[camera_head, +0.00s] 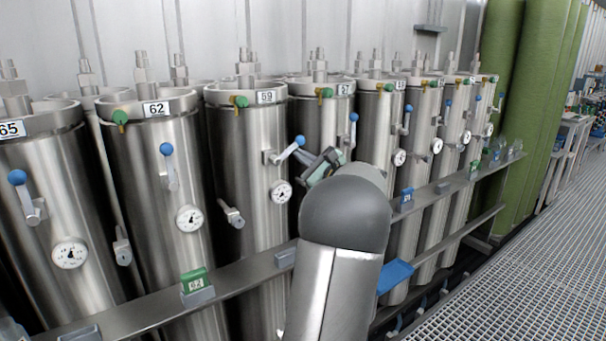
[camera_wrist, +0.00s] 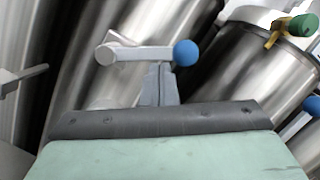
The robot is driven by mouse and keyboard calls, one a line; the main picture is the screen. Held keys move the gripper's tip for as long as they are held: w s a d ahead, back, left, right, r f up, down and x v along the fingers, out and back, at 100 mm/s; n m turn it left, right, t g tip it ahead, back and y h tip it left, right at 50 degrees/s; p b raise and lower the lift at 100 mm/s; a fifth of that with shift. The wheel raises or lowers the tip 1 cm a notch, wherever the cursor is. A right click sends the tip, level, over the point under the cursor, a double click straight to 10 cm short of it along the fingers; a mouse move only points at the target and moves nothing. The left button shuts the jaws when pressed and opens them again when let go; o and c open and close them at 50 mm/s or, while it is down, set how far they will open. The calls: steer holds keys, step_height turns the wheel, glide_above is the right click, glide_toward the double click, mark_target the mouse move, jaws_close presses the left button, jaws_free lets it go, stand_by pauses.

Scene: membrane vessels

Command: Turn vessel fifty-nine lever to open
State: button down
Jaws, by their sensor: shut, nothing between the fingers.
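Vessel fifty-nine (camera_head: 245,190) is a steel cylinder with a "59" label (camera_head: 267,97) at its top rim. Its lever (camera_head: 287,153) is a grey handle tipped with a blue ball (camera_head: 300,140). In the head view it slants up to the right from its pivot. The lever also shows in the wrist view (camera_wrist: 145,53), lying across the picture with its blue ball (camera_wrist: 186,53) at the right. My gripper (camera_head: 311,163) is just right of and below the ball. In the wrist view my gripper (camera_wrist: 160,72) is shut and empty, its tips at the handle; I cannot tell whether they touch.
Vessel 62 (camera_head: 158,210) stands to the left, with its blue-ball lever (camera_head: 167,160) pointing up. Vessel 57 (camera_head: 322,120) stands to the right, partly behind my arm. A gauge (camera_head: 280,192) sits below the lever. A steel rail (camera_head: 245,272) runs along the vessels. Grated floor lies right.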

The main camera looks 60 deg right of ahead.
mark_target(303, 137)
steer(key=n+b, duration=0.1)
steer(key=r+n+y+b, duration=0.1)
steer(key=n+b, duration=0.1)
steer(key=a+r+n+b, duration=0.1)
steer(key=n, duration=0.1)
steer(key=shift+w+y, duration=0.25)
steer(key=shift+y, duration=0.05)
steer(key=n+b, duration=0.1)
steer(key=r+n+b, duration=0.1)
steer(key=a+n+b, duration=0.1)
steer(key=n, duration=0.1)
steer(key=shift+w+r+g+y, duration=0.3)
steer(key=shift+g+y, duration=0.1)
steer(key=shift+w+a+r+n+g+b, duration=0.15)
steer(key=shift+a+r+n+b, duration=0.25)
steer(key=shift+n, duration=0.4)
steer(key=shift+w+a+r+n+g+b, duration=0.2)
steer(key=shift+n+b, duration=0.25)
steer(key=shift+n, duration=0.35)
steer(key=shift+s, duration=0.1)
